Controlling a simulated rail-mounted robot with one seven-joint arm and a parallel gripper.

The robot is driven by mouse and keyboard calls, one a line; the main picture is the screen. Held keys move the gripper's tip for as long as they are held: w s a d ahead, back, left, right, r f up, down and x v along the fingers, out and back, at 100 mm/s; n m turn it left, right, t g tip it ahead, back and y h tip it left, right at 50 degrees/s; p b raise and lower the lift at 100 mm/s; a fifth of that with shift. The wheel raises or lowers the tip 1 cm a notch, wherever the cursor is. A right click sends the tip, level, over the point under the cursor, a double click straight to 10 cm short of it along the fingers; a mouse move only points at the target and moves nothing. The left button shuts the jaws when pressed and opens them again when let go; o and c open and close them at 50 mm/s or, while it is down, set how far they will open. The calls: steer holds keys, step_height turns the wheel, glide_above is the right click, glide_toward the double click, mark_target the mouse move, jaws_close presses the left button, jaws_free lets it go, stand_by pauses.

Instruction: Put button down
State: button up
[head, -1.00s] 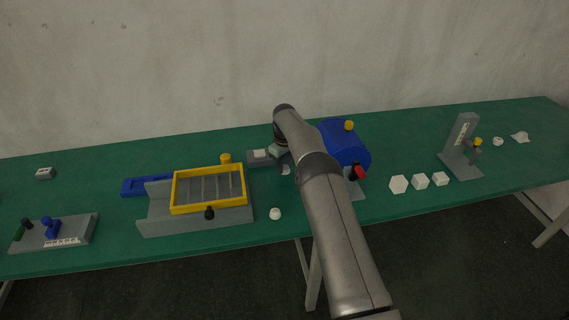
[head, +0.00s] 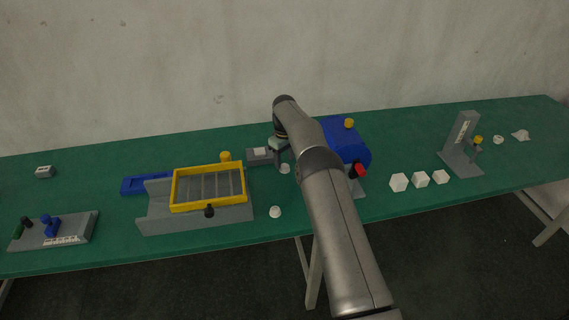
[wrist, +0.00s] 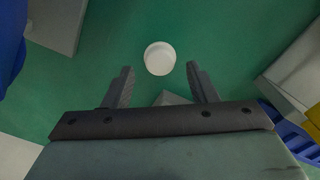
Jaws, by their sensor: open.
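A small white round button (head: 285,169) stands on the green table in the head view, just in front of my gripper (head: 281,156). In the wrist view the white button (wrist: 160,58) shows from above, in line with the gap between my fingertips (wrist: 160,67). My gripper is open and its fingers are apart from the button on both sides. A second small white round piece (head: 275,212) stands farther forward on the table.
A blue machine (head: 345,143) with a red knob (head: 360,170) stands right of my gripper. A grey block (head: 259,157) and a yellow-framed fixture (head: 208,208) are to the left. White blocks (head: 399,182) and a grey stand (head: 462,150) are farther right.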

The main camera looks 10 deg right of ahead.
mark_target(284, 166)
steer(key=s+r+m, duration=0.1)
steer(key=s+r, duration=0.2)
steer(key=r, duration=0.6)
steer(key=s+r+m, duration=0.1)
steer(key=s+r, duration=0.2)
steer(key=r, duration=0.7)
steer(key=s+d+r+m, duration=0.2)
steer(key=s, duration=1.3)
steer(key=s+d+r+m, duration=0.1)
steer(key=s+d+r, duration=0.1)
steer(key=s, duration=1.3)
steer(key=shift+d+r+m+t, duration=0.2)
steer(key=shift+m+t, duration=0.1)
steer(key=shift+m, duration=0.1)
steer(key=shift+o, duration=0.7)
steer(key=s+f+m, duration=0.1)
steer(key=s+f, duration=0.2)
steer(key=s, duration=0.4)
steer(key=s+f+m, duration=0.1)
steer(key=s+f, duration=0.2)
steer(key=s, duration=0.5)
steer(key=shift+s+d, duration=0.15)
steer(key=shift+d, duration=0.2)
